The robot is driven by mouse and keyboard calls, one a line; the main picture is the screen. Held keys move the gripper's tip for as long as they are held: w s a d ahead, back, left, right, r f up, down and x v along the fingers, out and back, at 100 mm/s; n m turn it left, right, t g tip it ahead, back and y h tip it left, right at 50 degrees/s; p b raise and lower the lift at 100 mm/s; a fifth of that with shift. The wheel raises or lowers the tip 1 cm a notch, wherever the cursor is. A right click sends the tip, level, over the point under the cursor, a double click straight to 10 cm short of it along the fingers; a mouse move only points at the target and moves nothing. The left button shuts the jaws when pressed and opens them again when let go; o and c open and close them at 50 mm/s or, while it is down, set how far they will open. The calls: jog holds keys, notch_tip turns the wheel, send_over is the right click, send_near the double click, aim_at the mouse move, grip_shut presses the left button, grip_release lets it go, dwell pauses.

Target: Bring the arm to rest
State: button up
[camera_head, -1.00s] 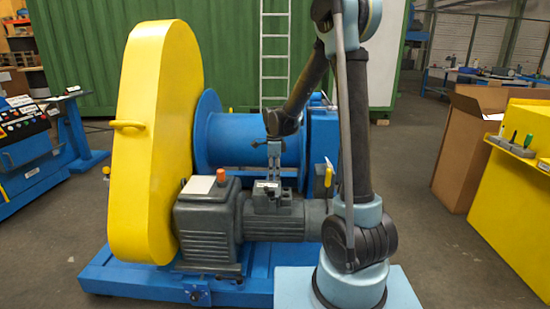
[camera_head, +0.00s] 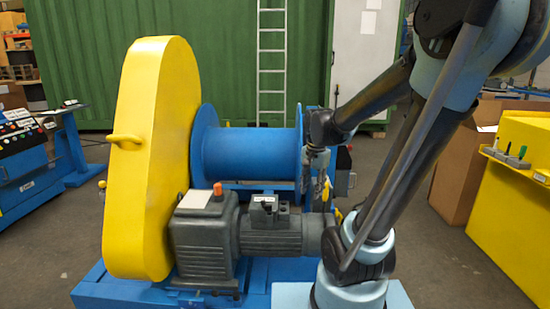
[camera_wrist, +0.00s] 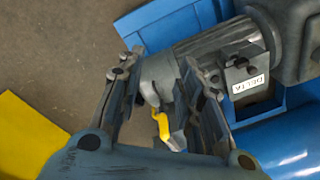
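My arm (camera_head: 430,150) reaches up from its light blue base at the lower right, with its elbow high at the right edge. My gripper (camera_head: 318,188) hangs from the wrist near the right end of the blue drum, above the end of the grey motor. In the wrist view my gripper (camera_wrist: 162,72) has its two fingers spread apart. A yellow-handled lever (camera_wrist: 163,127) shows between the fingers; how far it lies from them I cannot tell. The lever also shows in the head view (camera_head: 326,192) beside the gripper.
The chain drive stands close by: yellow guard (camera_head: 150,160), blue drum (camera_head: 250,153), grey motor (camera_head: 280,232) and gearbox (camera_head: 203,240). A yellow cabinet (camera_head: 515,205) and a cardboard box (camera_head: 457,175) stand at right.

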jog(key=s+d+f+n, duration=0.2)
jog(key=s+d+n, duration=0.1)
jog(key=s, duration=0.4)
jog(key=s+d+f+n+t, duration=0.1)
jog(key=s+d+f+n, duration=0.2)
jog(key=s+n, duration=0.2)
jog(key=s, duration=0.2)
jog(key=shift+s+f, duration=0.25)
jog(key=shift+s, duration=0.15)
jog(key=shift+w+f, duration=0.2)
jog(key=shift+w, duration=0.25)
